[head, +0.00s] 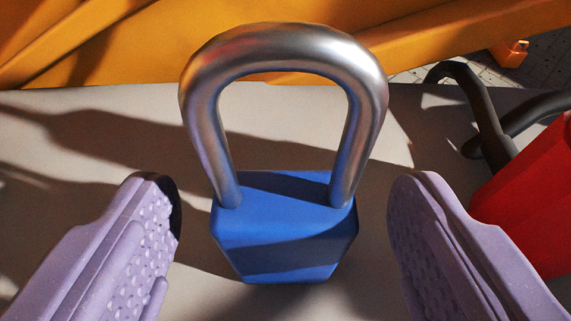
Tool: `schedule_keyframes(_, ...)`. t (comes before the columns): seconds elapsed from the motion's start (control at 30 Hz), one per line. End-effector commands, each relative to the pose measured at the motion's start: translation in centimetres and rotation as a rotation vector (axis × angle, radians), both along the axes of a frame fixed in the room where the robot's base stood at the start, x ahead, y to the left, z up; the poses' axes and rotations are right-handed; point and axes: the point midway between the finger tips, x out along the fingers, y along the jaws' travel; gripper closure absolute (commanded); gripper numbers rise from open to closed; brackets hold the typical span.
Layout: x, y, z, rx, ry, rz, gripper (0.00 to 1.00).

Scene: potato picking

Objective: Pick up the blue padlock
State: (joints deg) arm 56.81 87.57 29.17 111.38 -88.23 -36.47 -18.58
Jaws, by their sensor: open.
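The blue padlock (282,235) stands upright on a grey surface in the middle of the head view. Its silver shackle (285,48) rises from the top of the blue body toward the top of the picture. My gripper (283,235) is open. One lavender finger is to the left of the padlock and the other to the right. Gaps show between each finger and the padlock body, and I see no contact. Nothing is held.
A red object (530,195) with dark curved bars (480,105) stands at the right, near the right finger. A large orange structure (330,30) crosses behind the padlock. A small orange padlock-like object (510,54) is at the upper right. The grey surface (60,130) is bare at left.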

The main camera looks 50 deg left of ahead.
Motion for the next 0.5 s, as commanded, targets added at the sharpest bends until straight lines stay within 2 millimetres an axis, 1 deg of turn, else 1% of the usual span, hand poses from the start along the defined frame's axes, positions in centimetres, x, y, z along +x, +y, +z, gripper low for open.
schedule_keyframes(0.03,0.4,0.6,-0.67,0.002,0.001,0.0,0.26)
schedule_keyframes(0.13,1.02,1.26,-0.91,0.001,0.001,-0.001,0.26)
schedule_keyframes(0.37,1.22,1.43,-0.8,0.0,0.001,-0.001,0.26)
schedule_keyframes(0.4,1.21,1.42,-0.79,0.0,0.001,-0.001,0.3)
schedule_keyframes(0.43,1.21,1.42,-0.79,0.0,0.001,-0.001,0.37)
schedule_keyframes(0.47,1.21,1.43,-0.79,0.0,0.001,-0.001,0.44)
schedule_keyframes(0.5,1.21,1.42,-0.79,0.0,0.001,-0.001,0.53)
